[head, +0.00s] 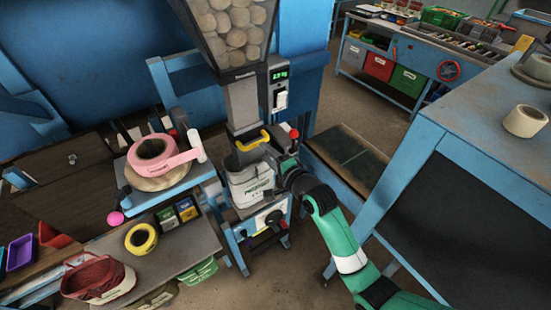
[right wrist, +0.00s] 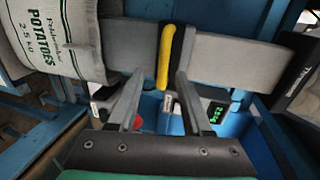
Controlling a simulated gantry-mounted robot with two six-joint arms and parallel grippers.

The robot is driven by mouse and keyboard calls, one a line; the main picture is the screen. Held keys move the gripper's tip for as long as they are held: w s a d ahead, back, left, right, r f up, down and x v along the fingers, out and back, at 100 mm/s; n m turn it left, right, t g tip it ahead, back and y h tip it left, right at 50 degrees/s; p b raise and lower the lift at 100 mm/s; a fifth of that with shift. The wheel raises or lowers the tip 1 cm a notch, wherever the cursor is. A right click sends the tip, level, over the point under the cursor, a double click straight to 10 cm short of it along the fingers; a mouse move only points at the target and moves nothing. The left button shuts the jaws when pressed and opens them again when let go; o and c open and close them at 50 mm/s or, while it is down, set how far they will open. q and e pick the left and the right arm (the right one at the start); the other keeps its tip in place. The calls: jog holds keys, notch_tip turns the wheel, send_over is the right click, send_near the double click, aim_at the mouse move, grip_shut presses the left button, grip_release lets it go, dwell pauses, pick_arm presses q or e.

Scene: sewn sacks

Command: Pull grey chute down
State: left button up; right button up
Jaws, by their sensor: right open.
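The grey chute (head: 242,103) hangs under the potato hopper in the head view, with a yellow handle (head: 253,141) near its lower end. In the right wrist view the chute (right wrist: 235,62) runs sideways across the picture and the yellow handle (right wrist: 165,55) stands out from it. A white potato sack (head: 251,186) is at the chute's lower end; its printed side (right wrist: 60,42) shows in the right wrist view. My right gripper (head: 272,158) is beside the handle. Its open fingers (right wrist: 160,76) point at the chute, one on each side of the handle. My left gripper is not in view.
The hopper (head: 230,35) full of potatoes stands above. A green-lit scale display (head: 280,74) is right of the chute. A stand with a pink tape roll (head: 153,152) is at left.

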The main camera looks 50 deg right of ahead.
jog(key=v, duration=0.5)
jog(key=shift+a, duration=0.1)
dwell(0.3)
